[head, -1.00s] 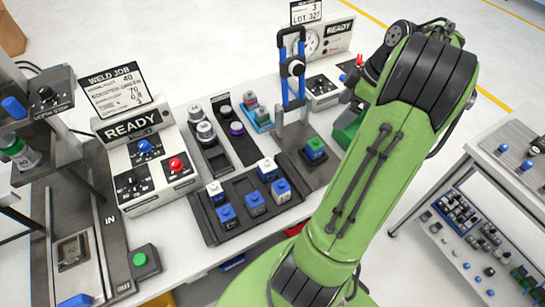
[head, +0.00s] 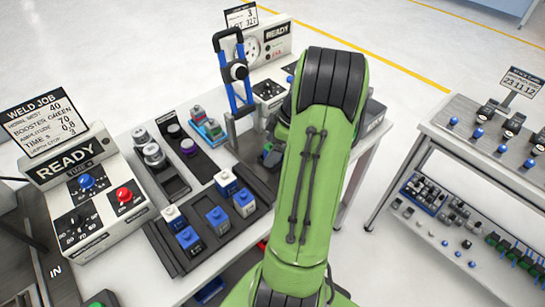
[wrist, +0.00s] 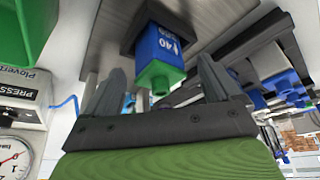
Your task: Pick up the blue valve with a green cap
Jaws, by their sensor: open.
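The blue valve with a green cap (wrist: 160,48) shows in the wrist view. Its blue body carries white markings, and its green cap points toward my gripper (wrist: 160,66). My gripper is open, with one finger on each side of the valve's green cap end and visible gaps between. The valve sits in a dark square holder on a grey plate. In the head view, a small green patch (head: 272,155) beside my arm is probably the valve; my arm hides most of that spot and my gripper.
A dark tray (head: 180,262) holds several blue valves with white or blue caps, left of my arm. A blue-framed press (head: 238,72) stands behind. A control box (head: 85,190) is at left; a shelved cart (head: 430,130) is at right.

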